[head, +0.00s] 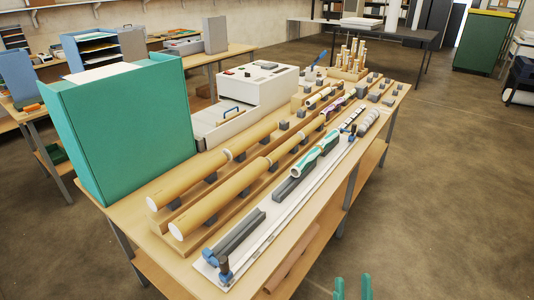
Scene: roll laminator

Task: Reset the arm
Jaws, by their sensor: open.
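My gripper (353,284) shows at the bottom edge of the head view, right of centre. Only its two teal fingertips are visible. They stand apart with nothing between them, so it is open and empty. It appears over the floor, to the right of the long wooden table (138,196). The rest of my arm is out of view.
The table holds a white laminator (262,82), a tall teal box (120,125), long tan rolls (215,205) on grey supports and a white rail (290,215) near its right edge. Grey floor (450,190) to the right is clear. A green cabinet (484,42) stands far back.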

